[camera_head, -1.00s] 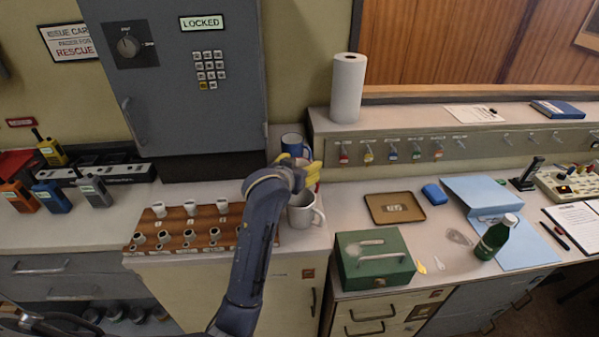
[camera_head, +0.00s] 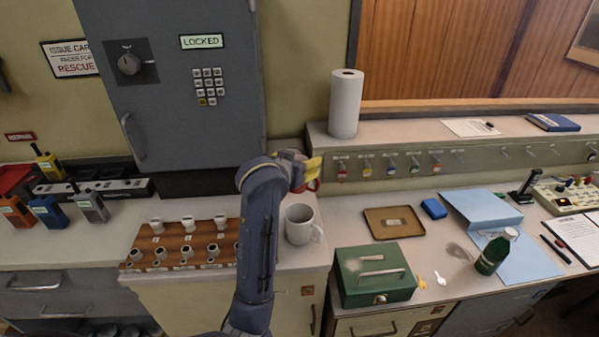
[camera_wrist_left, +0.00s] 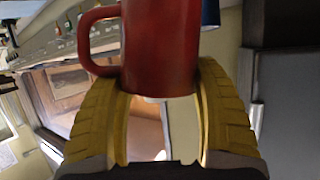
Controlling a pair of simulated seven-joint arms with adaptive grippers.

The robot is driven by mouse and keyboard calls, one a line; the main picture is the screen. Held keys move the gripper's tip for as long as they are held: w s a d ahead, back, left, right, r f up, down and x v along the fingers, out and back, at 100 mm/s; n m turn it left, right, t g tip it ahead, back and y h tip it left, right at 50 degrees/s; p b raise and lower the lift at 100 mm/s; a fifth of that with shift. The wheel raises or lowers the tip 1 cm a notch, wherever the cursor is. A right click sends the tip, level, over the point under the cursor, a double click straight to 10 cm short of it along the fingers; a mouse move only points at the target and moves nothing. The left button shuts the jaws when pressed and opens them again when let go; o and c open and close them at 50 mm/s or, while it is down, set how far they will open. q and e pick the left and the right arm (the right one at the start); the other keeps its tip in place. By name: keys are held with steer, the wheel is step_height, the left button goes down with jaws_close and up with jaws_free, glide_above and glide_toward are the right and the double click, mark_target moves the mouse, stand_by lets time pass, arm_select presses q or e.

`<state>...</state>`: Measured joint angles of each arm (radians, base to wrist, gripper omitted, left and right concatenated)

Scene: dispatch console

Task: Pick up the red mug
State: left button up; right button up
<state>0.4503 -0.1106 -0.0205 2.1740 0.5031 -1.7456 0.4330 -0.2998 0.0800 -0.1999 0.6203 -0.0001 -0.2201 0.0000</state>
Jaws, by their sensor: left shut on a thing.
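My left gripper (camera_head: 313,169) is shut on the red mug (camera_head: 312,186), with its yellow fingers around it. In the head view the gripper and arm hide most of the mug, and only a little red shows. In the left wrist view the red mug (camera_wrist_left: 160,45) is large between the yellow fingers (camera_wrist_left: 160,100), with its handle on the left. The mug appears in the air above the counter, in front of the shelf edge. My right gripper is not in view.
A white mug (camera_head: 299,225) stands on the counter below the gripper. A wooden rack with small cups (camera_head: 172,246) is to the left. A green cash box (camera_head: 373,274) and brown tray (camera_head: 394,223) are to the right. A blue thing (camera_wrist_left: 210,12) shows behind the red mug.

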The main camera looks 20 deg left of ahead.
arm_select(q)
step_height(320, 180, up, 13)
steer(key=shift+f, duration=0.2)
stand_by(0.7)
steer(key=shift+r, duration=0.2)
stand_by(1.7)
